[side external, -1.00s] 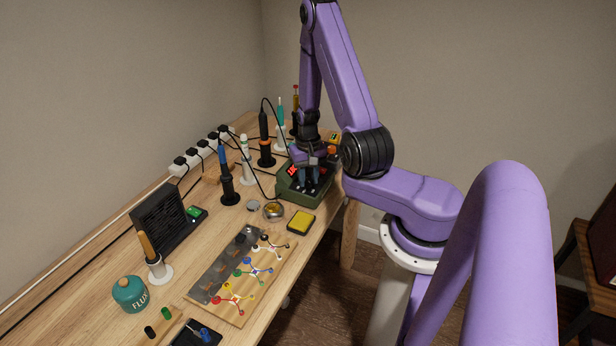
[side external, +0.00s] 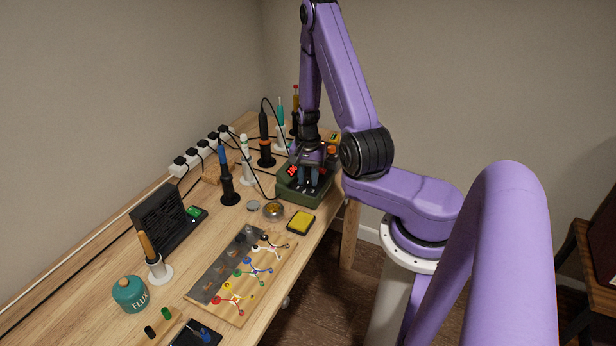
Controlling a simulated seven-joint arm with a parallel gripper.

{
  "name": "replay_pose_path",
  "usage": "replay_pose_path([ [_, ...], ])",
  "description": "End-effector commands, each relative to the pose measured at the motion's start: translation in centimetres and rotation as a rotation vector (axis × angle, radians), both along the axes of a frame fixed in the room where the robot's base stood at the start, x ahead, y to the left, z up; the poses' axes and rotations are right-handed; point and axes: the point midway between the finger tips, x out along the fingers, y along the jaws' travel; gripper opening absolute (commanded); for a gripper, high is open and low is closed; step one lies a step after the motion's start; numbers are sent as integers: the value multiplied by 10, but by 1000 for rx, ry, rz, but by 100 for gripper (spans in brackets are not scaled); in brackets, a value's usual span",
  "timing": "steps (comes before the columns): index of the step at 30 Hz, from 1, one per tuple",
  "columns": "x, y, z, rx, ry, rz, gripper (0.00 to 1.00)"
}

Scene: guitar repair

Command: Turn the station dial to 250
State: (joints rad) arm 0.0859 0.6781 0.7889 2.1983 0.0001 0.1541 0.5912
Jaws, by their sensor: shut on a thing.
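The soldering station (side external: 289,196) is a dark green box near the right edge of the bench. Its red lit display (side external: 292,170) shows beside my gripper, but the digits are too small to read. My gripper (side external: 307,186) points down over the station's top face, with its fingers low and close together at the front. It is shut on the station dial, which the fingers hide. The dial's setting cannot be seen.
A yellow sponge (side external: 301,222) and a round tin (side external: 273,211) lie in front of the station. Several tools in stands, such as the blue-handled one (side external: 228,180), rise to the left. A guitar wiring board (side external: 240,275) and a flux jar (side external: 130,294) lie nearer.

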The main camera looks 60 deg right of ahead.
Motion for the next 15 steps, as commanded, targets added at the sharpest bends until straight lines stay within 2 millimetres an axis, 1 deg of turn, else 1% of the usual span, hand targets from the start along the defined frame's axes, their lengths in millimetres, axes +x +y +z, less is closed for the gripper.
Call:
replay_pose_path([
  [6, 0, 1, 0, 1, 1, -152, 1],
  [15, 0, 0, 0, 1, 1, -275, 1],
])
